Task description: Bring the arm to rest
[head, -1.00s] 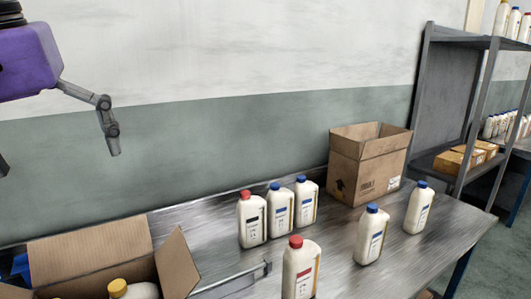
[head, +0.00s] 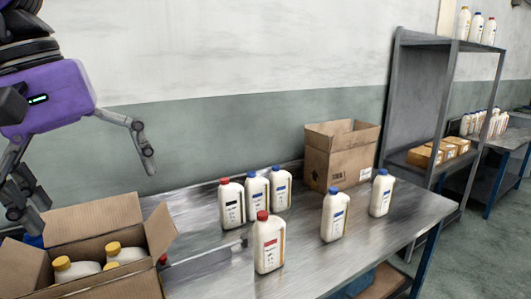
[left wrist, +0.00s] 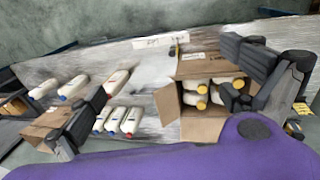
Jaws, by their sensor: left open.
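My left gripper (head: 88,195), with a purple body, is open and empty. In the head view it hangs at the upper left, its fingers spread above and in front of the open cardboard box (head: 97,221). The left wrist view shows its two dark fingers far apart (left wrist: 162,75), with nothing between them but the table and box beyond. The box holds several white bottles with yellow caps (head: 122,254), apart from the fingers. My right gripper is not in view.
White bottles with red caps (head: 269,246) and blue caps (head: 335,216) stand on the metal table (head: 300,265). A second open box (head: 341,160) stands at the back. A grey shelf (head: 425,95) is at the right. The wall above the table is clear.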

